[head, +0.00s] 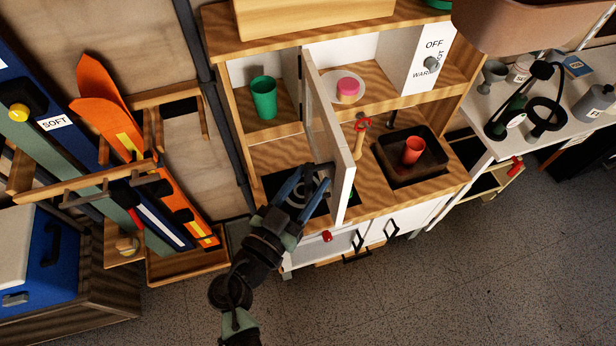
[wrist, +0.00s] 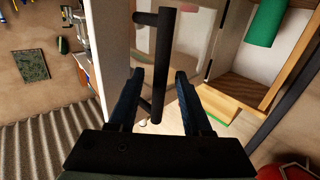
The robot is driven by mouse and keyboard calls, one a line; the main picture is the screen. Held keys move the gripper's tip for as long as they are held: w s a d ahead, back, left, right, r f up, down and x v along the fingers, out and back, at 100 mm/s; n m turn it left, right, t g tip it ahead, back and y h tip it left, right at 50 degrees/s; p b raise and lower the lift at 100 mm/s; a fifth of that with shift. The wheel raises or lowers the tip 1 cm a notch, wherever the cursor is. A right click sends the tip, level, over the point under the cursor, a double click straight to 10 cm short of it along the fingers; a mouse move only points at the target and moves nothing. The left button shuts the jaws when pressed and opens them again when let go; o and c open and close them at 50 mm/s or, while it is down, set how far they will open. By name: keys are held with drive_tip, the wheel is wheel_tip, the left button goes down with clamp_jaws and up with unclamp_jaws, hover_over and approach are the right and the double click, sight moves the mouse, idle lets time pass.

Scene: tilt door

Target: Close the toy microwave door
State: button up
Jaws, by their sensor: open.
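The toy microwave door (head: 326,115) stands wide open in the head view. It hangs from the left side of the upper compartment and sticks out toward the front. A pale panel at the left of the wrist view looks like the same door (wrist: 115,55). My gripper (head: 308,178) is at the left face of the door near its free, lower end. In the wrist view my gripper (wrist: 160,76) is open, with the black door handle (wrist: 162,60) running between its fingers. Whether either finger touches the handle is unclear. The handle is mostly hidden in the head view.
The open compartment (head: 385,85) holds a pink cup-like item (head: 348,88). A green cup (head: 263,97) stands on the left shelf. A red cup (head: 412,150) is in the dark sink (head: 390,165). Orange skis (head: 125,130) lean at the left. Floor in front is clear.

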clamp_jaws()
idle(0.3)
idle(1.2)
